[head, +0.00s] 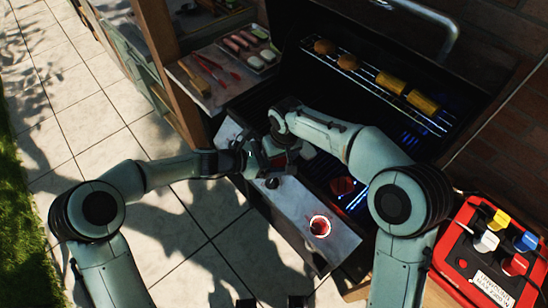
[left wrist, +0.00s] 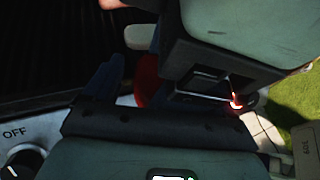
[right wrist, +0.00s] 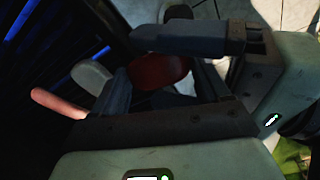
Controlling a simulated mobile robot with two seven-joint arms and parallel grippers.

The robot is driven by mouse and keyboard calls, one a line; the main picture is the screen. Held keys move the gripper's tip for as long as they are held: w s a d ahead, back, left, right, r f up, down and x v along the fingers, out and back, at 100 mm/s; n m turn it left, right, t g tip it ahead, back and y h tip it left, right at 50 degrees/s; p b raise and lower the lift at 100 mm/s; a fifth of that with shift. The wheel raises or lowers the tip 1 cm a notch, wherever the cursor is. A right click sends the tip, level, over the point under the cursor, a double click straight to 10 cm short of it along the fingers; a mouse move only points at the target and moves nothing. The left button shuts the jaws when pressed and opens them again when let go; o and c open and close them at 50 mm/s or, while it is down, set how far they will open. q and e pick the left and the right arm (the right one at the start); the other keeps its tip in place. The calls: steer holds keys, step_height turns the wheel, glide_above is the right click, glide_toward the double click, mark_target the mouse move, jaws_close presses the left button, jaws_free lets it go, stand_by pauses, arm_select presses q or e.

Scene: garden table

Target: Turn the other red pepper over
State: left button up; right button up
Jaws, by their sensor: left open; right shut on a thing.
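One red pepper (right wrist: 155,72) is between the fingers of my right gripper (right wrist: 165,88), which is shut on it. It also shows in the left wrist view (left wrist: 148,80), partly hidden by the grippers. In the head view my right gripper (head: 277,152) and my left gripper (head: 262,164) meet over the front edge of the grill. My left gripper is open, with its fingers close beside the pepper; I cannot tell whether they touch it.
A sausage (right wrist: 58,103) and a pale round piece (right wrist: 92,77) lie close by the grippers. Corn (head: 391,83) sits on the upper rack. A food tray (head: 262,66) and tongs (head: 204,82) are at left.

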arm_select(q)
steer(key=c, duration=1)
steer(key=shift+c, duration=0.6)
arm_select(e)
steer(key=o, duration=1.1)
steer(key=shift+a, duration=0.1)
arm_select(q)
steer(key=shift+d, duration=0.15)
arm_select(e)
steer(key=shift+s+a, duration=0.1)
steer(key=shift+a, duration=0.05)
